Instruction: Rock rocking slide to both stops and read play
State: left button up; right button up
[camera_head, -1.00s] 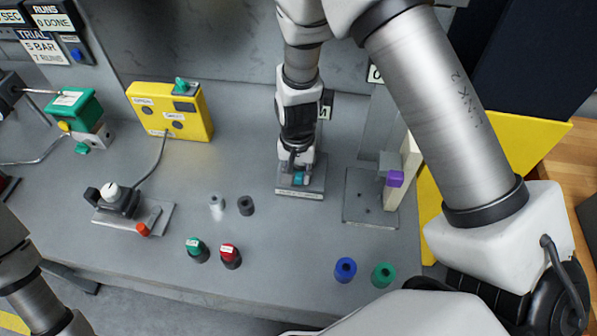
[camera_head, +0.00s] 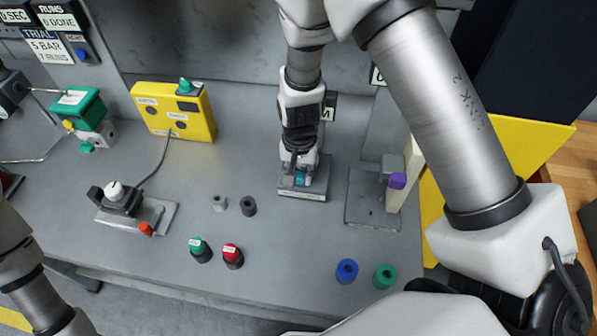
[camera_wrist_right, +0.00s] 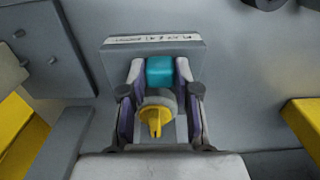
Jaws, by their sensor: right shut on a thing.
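The rocking slide is a small teal block (camera_wrist_right: 160,70) on a grey base plate with a lettered front edge (camera_head: 301,195). My right gripper (camera_head: 301,172) reaches down onto it from above. In the right wrist view, the two fingers (camera_wrist_right: 160,85) stand on either side of the teal block, shut on it. A yellow pointed part (camera_wrist_right: 154,118) on a grey round body shows between the fingers, nearer the camera. My left gripper is out of view; only part of my left arm shows at the lower left.
A yellow box (camera_head: 174,110) with a cable stands left of centre, with a small lever fixture (camera_head: 118,198) before it. Green (camera_head: 198,248) and red (camera_head: 232,255) knobs and several small cylinders stand forward.

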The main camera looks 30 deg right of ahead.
jog(key=shift+s+d+p, duration=0.45)
jog(key=shift+d+p, duration=0.3)
jog(key=shift+p, duration=0.4)
dwell(1.4)
jog(key=shift+w+a+b, duration=0.3)
jog(key=shift+w+a, duration=0.05)
jog(key=shift+a, duration=0.05)
dwell(1.1)
jog(key=o, duration=1.1)
jog(key=shift+d, duration=0.1)
notch_tip(320, 180, up, 12)
jog(key=shift+f, duration=0.1)
